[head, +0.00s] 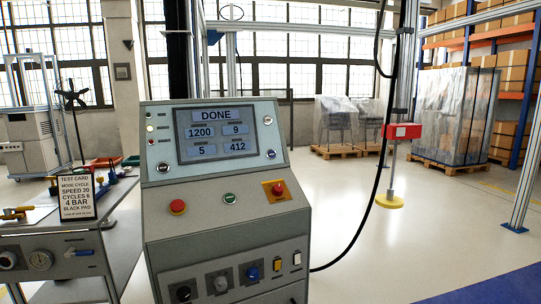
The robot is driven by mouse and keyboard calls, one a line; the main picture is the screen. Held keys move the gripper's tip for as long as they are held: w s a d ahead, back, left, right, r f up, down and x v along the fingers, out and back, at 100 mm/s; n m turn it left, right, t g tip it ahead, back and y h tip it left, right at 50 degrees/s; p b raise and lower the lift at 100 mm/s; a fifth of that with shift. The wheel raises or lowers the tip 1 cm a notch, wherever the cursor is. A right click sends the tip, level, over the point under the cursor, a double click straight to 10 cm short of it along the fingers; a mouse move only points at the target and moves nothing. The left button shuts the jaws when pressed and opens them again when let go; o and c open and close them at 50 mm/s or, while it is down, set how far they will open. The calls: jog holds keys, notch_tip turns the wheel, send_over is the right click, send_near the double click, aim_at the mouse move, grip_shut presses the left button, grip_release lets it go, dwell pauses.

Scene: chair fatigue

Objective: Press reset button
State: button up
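A grey control console (219,226) stands in the centre of the head view, with a sloped panel facing me. Its screen (223,133) reads DONE, with 1200, 9, 5 and 412 below. Below are a red mushroom button (178,206), a green button (230,198) and a red button on a yellow plate (277,189). Labels are too small to read, so I cannot tell which button is reset. My gripper is not in view.
A black cable (375,190) hangs right of the console. Open floor (430,240) lies at right.

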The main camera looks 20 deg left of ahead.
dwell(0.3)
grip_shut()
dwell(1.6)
